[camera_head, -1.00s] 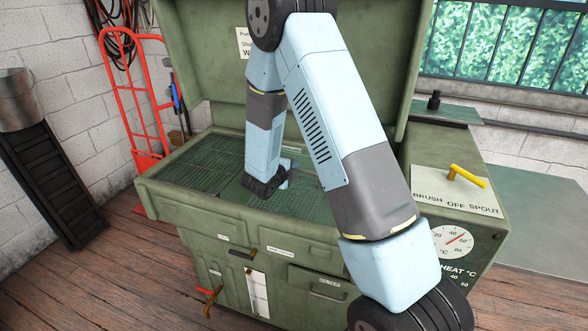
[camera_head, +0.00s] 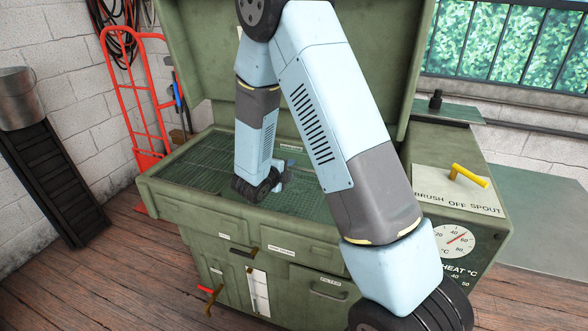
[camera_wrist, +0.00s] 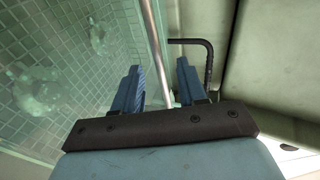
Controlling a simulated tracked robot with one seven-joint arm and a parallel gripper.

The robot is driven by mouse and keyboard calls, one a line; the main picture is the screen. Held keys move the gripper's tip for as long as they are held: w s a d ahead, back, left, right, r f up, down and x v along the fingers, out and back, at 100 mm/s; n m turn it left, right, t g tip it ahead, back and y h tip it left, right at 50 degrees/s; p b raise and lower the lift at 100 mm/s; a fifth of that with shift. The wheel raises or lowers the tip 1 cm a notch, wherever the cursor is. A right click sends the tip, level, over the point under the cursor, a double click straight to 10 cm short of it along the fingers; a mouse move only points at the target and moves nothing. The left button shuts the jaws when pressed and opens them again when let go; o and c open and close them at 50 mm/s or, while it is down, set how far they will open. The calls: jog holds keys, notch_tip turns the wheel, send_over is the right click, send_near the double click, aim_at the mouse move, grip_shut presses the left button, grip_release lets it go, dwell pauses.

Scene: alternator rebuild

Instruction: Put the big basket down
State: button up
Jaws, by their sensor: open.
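My gripper (camera_wrist: 157,68) is open in the wrist view, its two blue fingers apart. A silver bar (camera_wrist: 156,40) runs between the fingers; I cannot tell whether they touch it. A dark bent handle (camera_wrist: 208,62) stands just right of the bar. A green grid surface (camera_wrist: 95,45) with pale glossy patches fills the left of the wrist view. In the head view my gripper (camera_head: 284,175) is low inside the green washer tank (camera_head: 180,215), partly hidden by my arm. The big basket cannot be clearly told apart from the dark mesh (camera_head: 195,155) in the tank's left part.
The washer's raised lid (camera_head: 210,60) stands behind my arm. A yellow tap lever (camera_head: 468,175) and a heat dial (camera_head: 455,240) are at the right. A red hand truck (camera_head: 135,95) and a bucket (camera_head: 15,100) stand at the left. Wooden floor in front is clear.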

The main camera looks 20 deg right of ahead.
jog(key=v, duration=0.7)
jog(key=s+d+r+m+g, duration=0.8)
jog(key=s+d+r+m, duration=0.55)
jog(key=m, duration=0.95)
jog(key=s+a+r+m+t+y, duration=0.1)
jog(key=s+r+m+y, duration=0.3)
jog(key=s+m, duration=0.4)
jog(key=s+a+r+m+t+y, duration=0.2)
jog(key=s+a+r+m+y, duration=0.2)
jog(key=m, duration=1)
jog(key=s+r+y, duration=0.1)
jog(key=s+r, duration=0.2)
jog(key=shift+s+a+r+m+y, duration=0.2)
jog(key=shift+s+a+m+y, duration=0.1)
jog(key=shift+s+m, duration=0.1)
